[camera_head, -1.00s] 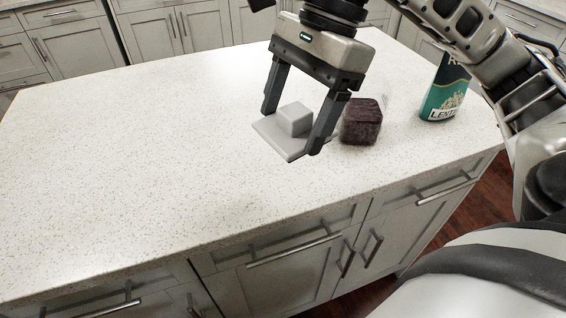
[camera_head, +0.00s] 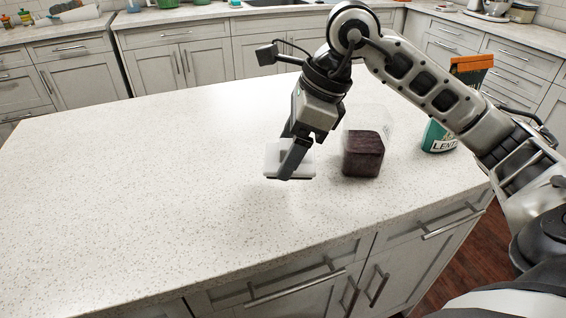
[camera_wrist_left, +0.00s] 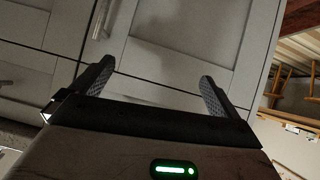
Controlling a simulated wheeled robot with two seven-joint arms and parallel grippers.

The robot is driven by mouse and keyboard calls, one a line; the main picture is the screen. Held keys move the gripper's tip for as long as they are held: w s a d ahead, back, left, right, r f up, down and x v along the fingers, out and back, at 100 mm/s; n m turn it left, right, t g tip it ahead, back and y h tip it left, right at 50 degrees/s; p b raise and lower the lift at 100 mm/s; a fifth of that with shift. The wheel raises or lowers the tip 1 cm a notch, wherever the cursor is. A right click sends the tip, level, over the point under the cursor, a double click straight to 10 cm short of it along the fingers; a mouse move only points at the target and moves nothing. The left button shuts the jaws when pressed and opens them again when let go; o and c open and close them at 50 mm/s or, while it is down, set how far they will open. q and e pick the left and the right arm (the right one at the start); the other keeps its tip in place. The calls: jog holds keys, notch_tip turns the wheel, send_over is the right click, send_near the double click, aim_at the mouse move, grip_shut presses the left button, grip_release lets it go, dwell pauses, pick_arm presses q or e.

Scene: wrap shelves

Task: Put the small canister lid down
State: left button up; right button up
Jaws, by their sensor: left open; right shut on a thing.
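The small canister lid (camera_head: 273,160) is a pale grey square with a raised block on top. My right gripper (camera_head: 288,160) is shut on it, with the fingers pointing down over the island counter. The lid looks about level, at or just above the counter; I cannot tell whether it touches. A clear canister (camera_head: 362,150) with dark contents stands upright just right of the lid, apart from it. My left gripper (camera_wrist_left: 155,88) shows only in the left wrist view, open and empty, facing grey cabinet doors.
The white speckled island counter (camera_head: 130,190) is clear to the left and in front of the lid. A green lentils package (camera_head: 437,137) stands at the right, partly behind my right arm. Back counters with cabinets (camera_head: 190,60) lie beyond the island.

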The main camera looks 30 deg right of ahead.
jog(key=shift+w+d+f, duration=0.15)
jog(key=shift+w+f, duration=0.8)
jog(key=shift+f, duration=0.2)
jog(key=shift+w+f, duration=0.15)
jog(key=shift+f, duration=0.8)
jog(key=shift+w+f, duration=0.15)
jog(key=shift+f, duration=0.75)
jog(key=shift+f, duration=0.2)
jog(key=o, duration=1)
jog(key=shift+r, duration=0.2)
jog(key=v, duration=1.2)
jog(key=shift+d+p, duration=0.1)
jog(key=shift+p, duration=0.2)
